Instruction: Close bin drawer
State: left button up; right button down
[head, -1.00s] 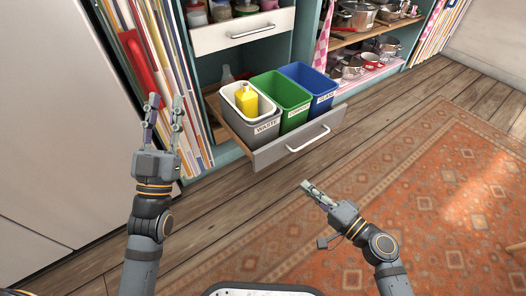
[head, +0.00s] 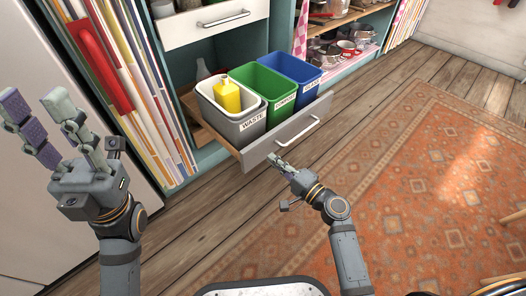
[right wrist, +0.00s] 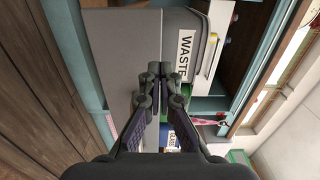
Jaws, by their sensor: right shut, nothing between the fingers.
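The bin drawer (head: 290,130) is pulled out from the low cabinet, with a pale handle (head: 297,134) on its grey front. It holds a grey waste bin (head: 241,124), a green compost bin (head: 268,87) and a blue bin (head: 291,70). A yellow bottle (head: 228,97) stands in the waste bin. My right gripper (head: 275,160) is shut and empty, close to the left part of the drawer front; contact cannot be told. In the right wrist view its fingertips (right wrist: 161,69) show before the grey front. My left gripper (head: 42,110) is open and empty at the left, away from the drawer.
An upper drawer (head: 212,22) with a handle is above the bins. Tall books or boards (head: 135,90) stand left of the cabinet. Pots (head: 327,50) sit on shelves at the right. The wooden floor and orange rug (head: 400,190) are clear before the drawer.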

aim_at(256, 146)
jog(key=shift+b+x, duration=0.5)
jog(key=shift+x, duration=2.25)
